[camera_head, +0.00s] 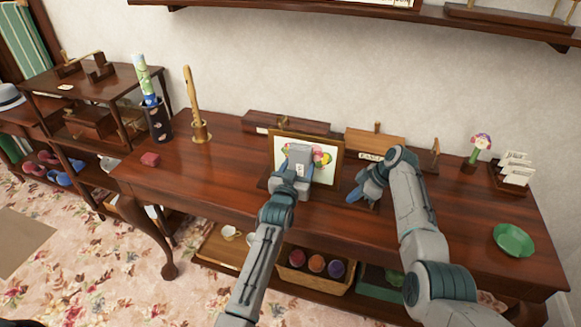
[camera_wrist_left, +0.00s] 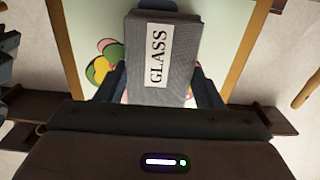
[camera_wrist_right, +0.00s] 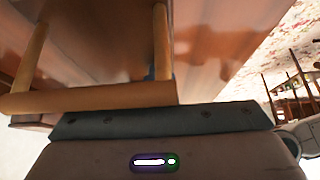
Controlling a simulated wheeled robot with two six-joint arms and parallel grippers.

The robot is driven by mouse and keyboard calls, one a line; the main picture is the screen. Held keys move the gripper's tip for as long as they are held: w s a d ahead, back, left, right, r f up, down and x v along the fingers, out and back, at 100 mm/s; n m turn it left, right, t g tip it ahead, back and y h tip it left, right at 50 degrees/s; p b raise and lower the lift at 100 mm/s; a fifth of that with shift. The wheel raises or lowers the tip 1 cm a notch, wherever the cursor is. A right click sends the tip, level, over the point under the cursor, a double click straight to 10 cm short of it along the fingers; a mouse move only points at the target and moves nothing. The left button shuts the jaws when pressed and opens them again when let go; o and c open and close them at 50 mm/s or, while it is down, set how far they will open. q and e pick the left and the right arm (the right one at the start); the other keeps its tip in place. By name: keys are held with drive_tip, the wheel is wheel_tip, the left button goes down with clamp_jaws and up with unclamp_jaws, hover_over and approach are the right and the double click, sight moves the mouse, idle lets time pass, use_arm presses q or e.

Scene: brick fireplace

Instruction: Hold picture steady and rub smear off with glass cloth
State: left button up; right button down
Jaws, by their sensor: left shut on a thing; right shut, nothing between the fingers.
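The picture (camera_head: 337,172) stands upright in a wooden frame on the table, with coloured flowers on a pale ground. It also shows in the left wrist view (camera_wrist_left: 220,23). My left gripper (camera_head: 297,174) is shut on the grey glass cloth (camera_wrist_left: 183,71), a folded pad with a "GLASS" label, in front of the picture. The cloth (camera_head: 300,155) covers part of the flowers; I cannot tell whether it touches the glass. My right gripper (camera_head: 363,193) is shut and empty, low beside the picture's right side. No smear can be made out.
The dark wooden table (camera_head: 225,170) has free room left of the picture. A black holder (camera_head: 158,125) and a wooden peg (camera_head: 193,105) stand further left. A green dish (camera_head: 513,240) and a card rack (camera_head: 512,172) are at the right. Wooden bars (camera_wrist_right: 90,97) are close in the right wrist view.

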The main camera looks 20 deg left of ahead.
sight(289, 164)
use_arm(q)
drive_tip(key=d, duration=0.4)
drive_tip(key=shift+d, duration=0.1)
idle(0.3)
drive_tip(key=shift+w+a, duration=0.15)
drive_tip(key=shift+a, duration=0.75)
drive_tip(key=shift+w+a, duration=0.1)
drive_tip(key=shift+a, duration=0.8)
drive_tip(key=shift+s+a, duration=0.1)
drive_tip(key=shift+a, duration=1.7)
drive_tip(key=shift+w+a, duration=0.2)
drive_tip(key=shift+a, duration=1.55)
drive_tip(key=s, duration=0.6)
